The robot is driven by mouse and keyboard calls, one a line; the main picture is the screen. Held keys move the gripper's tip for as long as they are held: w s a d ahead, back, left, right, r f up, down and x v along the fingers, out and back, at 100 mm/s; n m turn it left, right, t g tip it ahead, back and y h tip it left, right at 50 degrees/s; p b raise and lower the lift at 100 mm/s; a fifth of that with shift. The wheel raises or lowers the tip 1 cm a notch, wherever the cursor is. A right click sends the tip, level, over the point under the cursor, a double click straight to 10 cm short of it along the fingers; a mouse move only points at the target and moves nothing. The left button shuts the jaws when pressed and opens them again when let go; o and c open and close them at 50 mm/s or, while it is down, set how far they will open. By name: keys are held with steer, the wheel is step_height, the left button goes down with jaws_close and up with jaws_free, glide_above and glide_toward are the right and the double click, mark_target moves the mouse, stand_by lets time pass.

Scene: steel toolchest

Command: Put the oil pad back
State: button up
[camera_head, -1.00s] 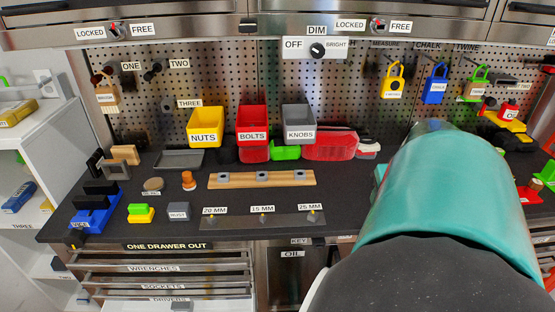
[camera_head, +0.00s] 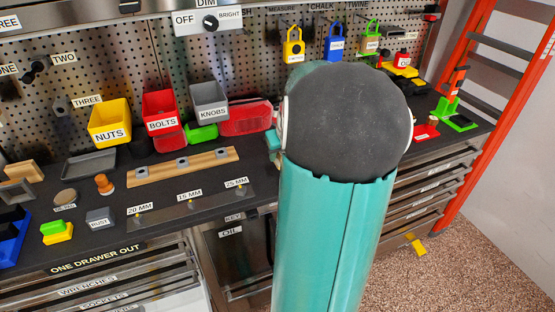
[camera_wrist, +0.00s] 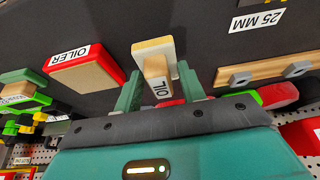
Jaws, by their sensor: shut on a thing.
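In the wrist view, the oil pad (camera_wrist: 154,48) is a cream block with a wooden grip labelled OIL. My gripper (camera_wrist: 160,88) has its two teal fingers on either side of the grip and is shut on it. The dark bench top lies behind the pad; I cannot tell whether the pad touches it. A red-edged tan block labelled OILER (camera_wrist: 88,78) is left of the gripper, apart from it. In the head view, my arm hides the gripper and the pad. A label OIL (camera_head: 231,231) is on the cabinet front below the bench.
A wooden rail (camera_head: 183,167) and a 25 MM label (camera_wrist: 258,19) are near. Nuts (camera_head: 110,122), bolts (camera_head: 161,113) and knobs (camera_head: 209,105) bins stand at the back.

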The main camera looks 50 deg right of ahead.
steer(key=shift+w+d+f, duration=0.1)
steer(key=shift+w+f, duration=0.05)
steer(key=shift+f, duration=0.75)
steer(key=shift+w+f, duration=0.1)
steer(key=shift+f, duration=0.8)
steer(key=o, duration=0.9)
steer(key=shift+f, duration=0.1)
steer(key=v, duration=1.2)
